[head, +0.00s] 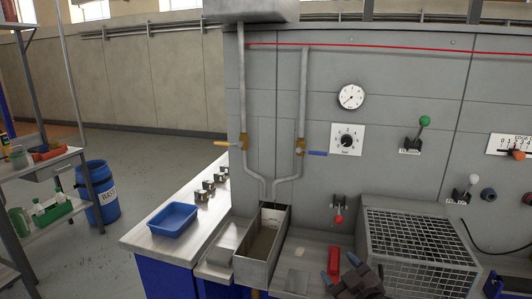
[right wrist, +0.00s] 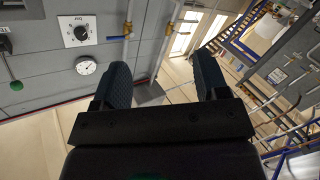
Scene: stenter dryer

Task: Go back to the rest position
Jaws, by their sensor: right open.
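My right gripper (head: 341,272) is at the bottom of the head view, in front of the grey machine panel and left of the wire-mesh cage. Its two dark fingers stand apart with nothing between them; in the right wrist view the open gripper (right wrist: 163,80) is also empty. A small red object (head: 334,260) shows just behind the fingers; I cannot tell whether they touch it. My left gripper is not in view.
The mesh cage (head: 420,240) stands close right of my right gripper. An open metal trough (head: 247,262) is to its left, below two pipes. A blue tray (head: 173,219) lies on the side bench (head: 150,246). The floor (head: 130,170) at left is clear around a blue drum (head: 101,190).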

